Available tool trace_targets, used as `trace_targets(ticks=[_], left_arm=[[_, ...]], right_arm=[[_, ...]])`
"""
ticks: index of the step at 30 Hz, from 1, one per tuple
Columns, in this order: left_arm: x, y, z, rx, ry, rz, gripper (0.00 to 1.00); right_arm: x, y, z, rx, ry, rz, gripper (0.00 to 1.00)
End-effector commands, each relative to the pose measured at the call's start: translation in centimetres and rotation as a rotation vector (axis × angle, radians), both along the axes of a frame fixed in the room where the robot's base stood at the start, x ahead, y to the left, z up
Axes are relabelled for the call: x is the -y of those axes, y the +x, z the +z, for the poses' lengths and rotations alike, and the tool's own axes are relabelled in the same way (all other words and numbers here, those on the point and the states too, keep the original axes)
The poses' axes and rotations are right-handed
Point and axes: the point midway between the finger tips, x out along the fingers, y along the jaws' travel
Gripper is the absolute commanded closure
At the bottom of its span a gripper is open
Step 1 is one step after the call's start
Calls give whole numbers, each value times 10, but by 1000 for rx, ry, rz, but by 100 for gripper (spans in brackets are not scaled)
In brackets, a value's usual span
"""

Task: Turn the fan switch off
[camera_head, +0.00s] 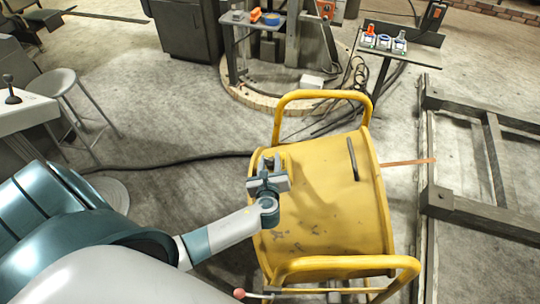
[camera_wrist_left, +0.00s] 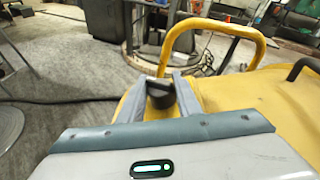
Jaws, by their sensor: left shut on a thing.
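The yellow drum fan (camera_head: 330,215) stands on the floor in front of me, with a tubular handle at each end. Its dark switch knob (camera_wrist_left: 160,92) shows in the left wrist view, on the yellow housing between my two fingers. My left gripper (camera_head: 271,162) reaches over the left edge of the drum and is shut on the switch knob. In the head view the gripper largely hides the knob. The knob's setting is hard to read. My right gripper is not in view.
A grey stool (camera_head: 60,82) and a white joystick desk (camera_head: 25,112) stand at left. A dark steel frame (camera_head: 455,205) lies at right. A small table (camera_head: 415,52) with colored buttons is at back right. A dark cable (camera_head: 170,162) crosses the floor.

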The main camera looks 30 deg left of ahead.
Motion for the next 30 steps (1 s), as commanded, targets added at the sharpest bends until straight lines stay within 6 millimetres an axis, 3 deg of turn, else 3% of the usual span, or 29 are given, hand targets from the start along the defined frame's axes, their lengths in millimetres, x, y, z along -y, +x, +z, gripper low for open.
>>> trace_targets(ticks=[1, 3, 12, 21, 30], left_arm=[[2, 1, 7, -12, -10, 41, 92], [1, 1, 7, -30, -21, 105, 92], [0, 1, 4, -100, -63, 350, 92], [-2, 0, 2, -139, -87, 490, 92], [-3, 0, 1, -146, -92, 523, 92]], right_arm=[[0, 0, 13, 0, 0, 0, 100], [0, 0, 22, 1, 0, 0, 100], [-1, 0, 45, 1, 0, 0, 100], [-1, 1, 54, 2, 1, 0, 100], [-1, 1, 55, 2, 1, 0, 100]])
